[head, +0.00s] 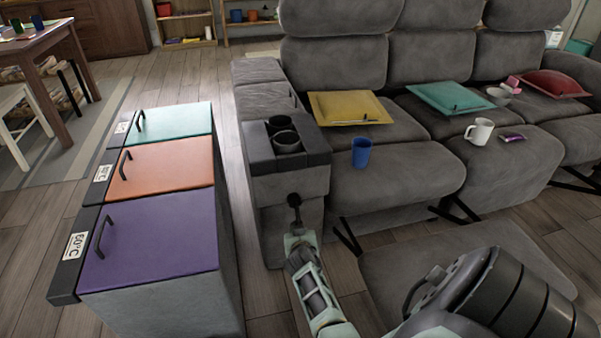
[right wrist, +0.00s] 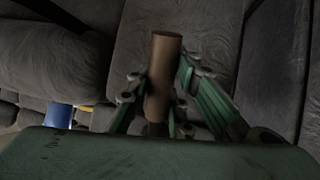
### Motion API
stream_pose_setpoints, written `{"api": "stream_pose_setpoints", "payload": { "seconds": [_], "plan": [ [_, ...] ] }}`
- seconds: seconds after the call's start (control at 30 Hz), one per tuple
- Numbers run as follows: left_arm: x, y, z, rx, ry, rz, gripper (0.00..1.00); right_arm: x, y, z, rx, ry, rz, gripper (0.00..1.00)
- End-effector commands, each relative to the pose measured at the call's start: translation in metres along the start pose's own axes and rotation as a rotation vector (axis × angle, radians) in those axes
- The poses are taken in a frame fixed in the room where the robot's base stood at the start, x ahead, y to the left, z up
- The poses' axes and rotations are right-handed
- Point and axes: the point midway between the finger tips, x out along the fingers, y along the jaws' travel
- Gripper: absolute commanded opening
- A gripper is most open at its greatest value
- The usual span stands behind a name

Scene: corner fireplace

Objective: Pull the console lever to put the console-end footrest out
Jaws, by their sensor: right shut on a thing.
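The console lever (head: 294,203) is a dark rod with a knob on the front of the sofa's console (head: 291,184). My right gripper (head: 298,232) is at the lever, low on the console front. In the right wrist view the green fingers (right wrist: 158,103) are on either side of a brown cylindrical handle (right wrist: 163,75), shut on it. A grey padded panel, the console-end footrest (head: 420,255), stands out in front of the console-end seat (head: 397,183), with dark struts (head: 348,237) between them. My arm covers part of the panel. My left gripper is not in view.
A blue cup (head: 361,152) stands on the console-end seat near its front. A white mug (head: 480,131) stands on the middle seat. Dark cups sit in the console top. A low cabinet with purple (head: 155,240), orange and teal lids stands left, across a strip of bare floor.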

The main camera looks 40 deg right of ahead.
Motion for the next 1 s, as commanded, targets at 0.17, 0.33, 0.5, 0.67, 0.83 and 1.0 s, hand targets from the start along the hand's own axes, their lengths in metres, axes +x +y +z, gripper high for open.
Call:
{"api": "stream_pose_setpoints", "payload": {
  "seconds": [0.17, 0.33, 0.5, 0.67, 0.83, 1.0],
  "plan": [
    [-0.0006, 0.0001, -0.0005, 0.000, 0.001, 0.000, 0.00, -0.0006, -0.0006, 0.0041, 0.001, -0.009, 0.000, 0.00],
    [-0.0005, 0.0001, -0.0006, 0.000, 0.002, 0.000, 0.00, -0.0006, -0.0006, 0.0042, 0.001, -0.009, 0.000, 0.00],
    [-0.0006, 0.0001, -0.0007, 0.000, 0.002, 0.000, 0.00, -0.0006, -0.0006, 0.0041, 0.000, -0.009, 0.000, 0.25],
    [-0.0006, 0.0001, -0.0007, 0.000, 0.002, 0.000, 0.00, -0.0004, 0.0001, 0.0028, 0.000, -0.007, 0.001, 0.39],
    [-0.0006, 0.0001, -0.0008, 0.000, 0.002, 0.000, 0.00, -0.0003, 0.0001, 0.0014, 0.000, -0.004, 0.000, 0.39],
    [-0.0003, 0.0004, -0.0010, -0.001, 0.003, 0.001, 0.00, -0.0016, 0.0001, 0.0009, 0.000, -0.003, 0.000, 0.39]
  ]
}}
